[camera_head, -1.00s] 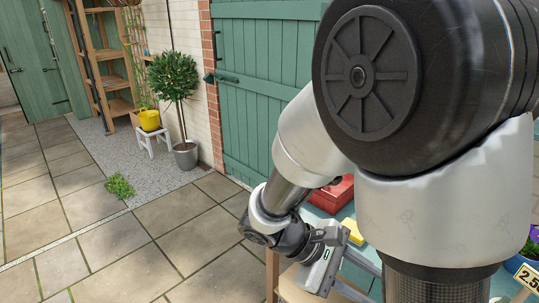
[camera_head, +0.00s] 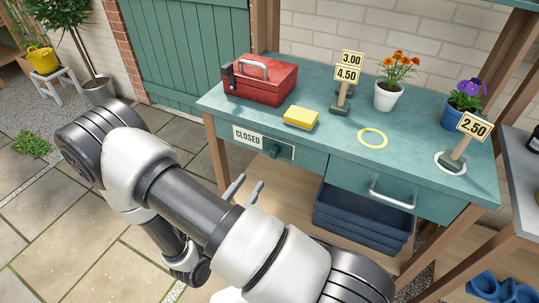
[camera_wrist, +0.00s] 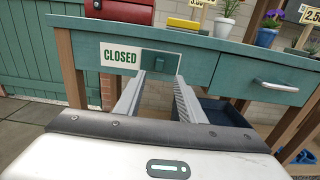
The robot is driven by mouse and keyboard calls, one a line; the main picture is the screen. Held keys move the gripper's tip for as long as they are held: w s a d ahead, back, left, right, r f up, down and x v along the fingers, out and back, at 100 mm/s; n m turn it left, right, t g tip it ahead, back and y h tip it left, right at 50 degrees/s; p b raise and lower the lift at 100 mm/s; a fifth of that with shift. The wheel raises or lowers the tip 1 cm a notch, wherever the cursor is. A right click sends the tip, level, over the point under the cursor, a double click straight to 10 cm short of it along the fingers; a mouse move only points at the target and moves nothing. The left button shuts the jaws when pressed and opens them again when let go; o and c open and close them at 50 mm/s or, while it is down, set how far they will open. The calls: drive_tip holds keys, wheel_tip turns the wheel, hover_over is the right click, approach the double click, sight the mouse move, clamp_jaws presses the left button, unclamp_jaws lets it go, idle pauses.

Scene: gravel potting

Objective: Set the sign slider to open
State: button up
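The sign (camera_head: 248,137) on the front of the green bench is a white plate reading CLOSED in green letters. A green slider (camera_head: 280,151) with a small dark knob covers the plate's right part. The wrist view shows the CLOSED lettering (camera_wrist: 118,55) and, right of it, the slider (camera_wrist: 160,63) with its knob. My gripper (camera_head: 244,190) is open and empty, in front of and below the slider in the head view. In the wrist view its two fingers (camera_wrist: 159,82) point toward the slider, one on each side of the knob's line, apparently short of it.
On the benchtop (camera_head: 225,103) stand a red toolbox (camera_head: 262,83), a yellow sponge (camera_head: 301,117), a yellow ring (camera_head: 373,138), price signs and potted flowers. A drawer (camera_head: 375,190) with a metal handle is right of the slider. Blue crates (camera_head: 362,222) sit below.

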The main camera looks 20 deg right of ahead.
sight(272, 152)
drive_tip(key=b+x, duration=0.1)
drive_tip(key=x, duration=1.3)
drive_tip(key=shift+w+d, duration=0.1)
clamp_jaws()
